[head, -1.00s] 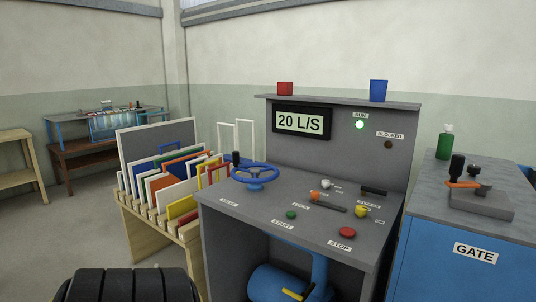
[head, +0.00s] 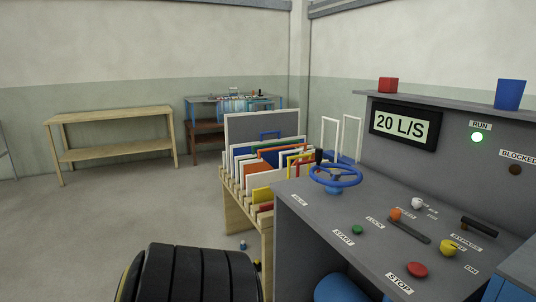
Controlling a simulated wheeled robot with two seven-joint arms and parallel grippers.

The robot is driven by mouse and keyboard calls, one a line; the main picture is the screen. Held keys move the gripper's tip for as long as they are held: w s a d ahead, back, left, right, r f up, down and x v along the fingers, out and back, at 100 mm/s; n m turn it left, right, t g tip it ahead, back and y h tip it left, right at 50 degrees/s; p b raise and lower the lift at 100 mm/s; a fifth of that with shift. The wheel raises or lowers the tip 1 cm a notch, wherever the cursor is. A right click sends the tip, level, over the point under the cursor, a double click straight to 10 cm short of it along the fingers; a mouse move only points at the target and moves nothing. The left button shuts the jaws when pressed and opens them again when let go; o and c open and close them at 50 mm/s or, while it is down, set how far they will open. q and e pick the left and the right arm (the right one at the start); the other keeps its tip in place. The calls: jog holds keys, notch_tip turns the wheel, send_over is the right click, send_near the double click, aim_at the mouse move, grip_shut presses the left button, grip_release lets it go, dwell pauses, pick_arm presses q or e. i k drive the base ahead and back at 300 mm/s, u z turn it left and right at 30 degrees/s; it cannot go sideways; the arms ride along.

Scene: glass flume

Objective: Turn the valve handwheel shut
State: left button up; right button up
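The blue valve handwheel (head: 336,177) lies flat on the left part of the grey control desk (head: 335,220), beside a rack of panels. It has a rim with spokes, and a dark upright knob shows at its left side. The display (head: 405,125) above the desk reads 20 L/S. Neither gripper is in the head view, and nothing of mine touches the wheel.
A wooden rack of coloured panels (head: 262,195) stands left of the desk. The desk carries a green START button (head: 357,230), a red STOP button (head: 417,270) and several levers. A wooden table (head: 115,122) stands at the back left. Floor between is mostly clear.

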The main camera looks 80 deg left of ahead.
aim_at(335, 174)
jog(key=u, duration=2.2)
